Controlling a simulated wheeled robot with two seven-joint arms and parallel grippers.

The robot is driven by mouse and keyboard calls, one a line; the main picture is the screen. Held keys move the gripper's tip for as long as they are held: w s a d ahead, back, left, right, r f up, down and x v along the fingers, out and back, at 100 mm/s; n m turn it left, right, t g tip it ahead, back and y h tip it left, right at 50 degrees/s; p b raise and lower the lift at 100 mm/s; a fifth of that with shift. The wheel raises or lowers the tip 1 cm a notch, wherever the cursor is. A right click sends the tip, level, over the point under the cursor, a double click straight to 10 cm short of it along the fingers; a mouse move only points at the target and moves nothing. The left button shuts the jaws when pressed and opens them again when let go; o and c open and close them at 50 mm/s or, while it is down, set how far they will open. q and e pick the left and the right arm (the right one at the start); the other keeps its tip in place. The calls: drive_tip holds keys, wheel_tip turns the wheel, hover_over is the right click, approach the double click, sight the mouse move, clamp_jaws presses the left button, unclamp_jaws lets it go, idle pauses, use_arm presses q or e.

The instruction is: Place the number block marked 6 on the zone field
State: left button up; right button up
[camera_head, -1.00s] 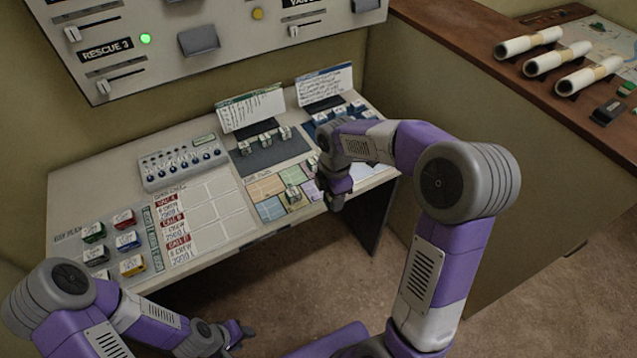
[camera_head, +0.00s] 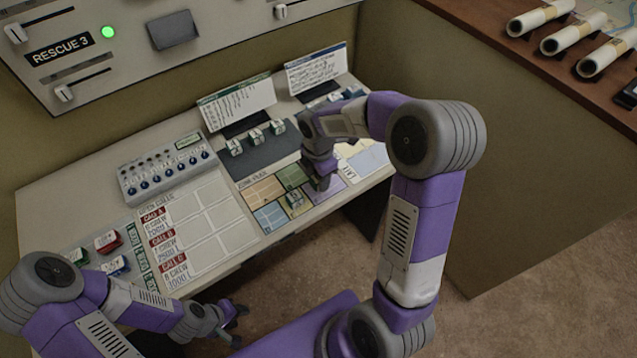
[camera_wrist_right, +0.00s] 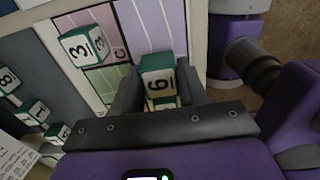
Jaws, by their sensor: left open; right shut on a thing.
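The block marked 6 (camera_wrist_right: 157,85), white with green faces, sits between the fingers of my right gripper (camera_wrist_right: 155,100), which is shut on it. In the head view my right gripper (camera_head: 322,182) is over the right part of the zone field (camera_head: 262,192), a grid of orange, green, blue, yellow and purple areas. My wrist and fingers hide the held block there, and I cannot tell whether it touches the field. A block marked 3 (camera_wrist_right: 82,47) stands on the field beside the gripper. My left gripper (camera_head: 238,318) is open and empty in front of the console.
Several number blocks (camera_head: 256,136), including 8 and 1, stand on a dark strip (camera_head: 270,153) behind the field. White cards (camera_head: 237,101) stand behind them. A knob panel (camera_head: 165,168) and a call chart (camera_head: 215,215) lie to the left.

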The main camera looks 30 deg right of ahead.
drive_tip(key=shift+f, duration=1.35)
drive_tip(key=shift+f+b, duration=0.2)
drive_tip(key=shift+b, duration=0.15)
drive_tip(key=o, duration=1.1)
drive_tip(key=shift+r, duration=0.1)
wheel_tip(320, 180, up, 12)
drive_tip(key=p, duration=0.3)
drive_tip(key=shift+r, duration=0.15)
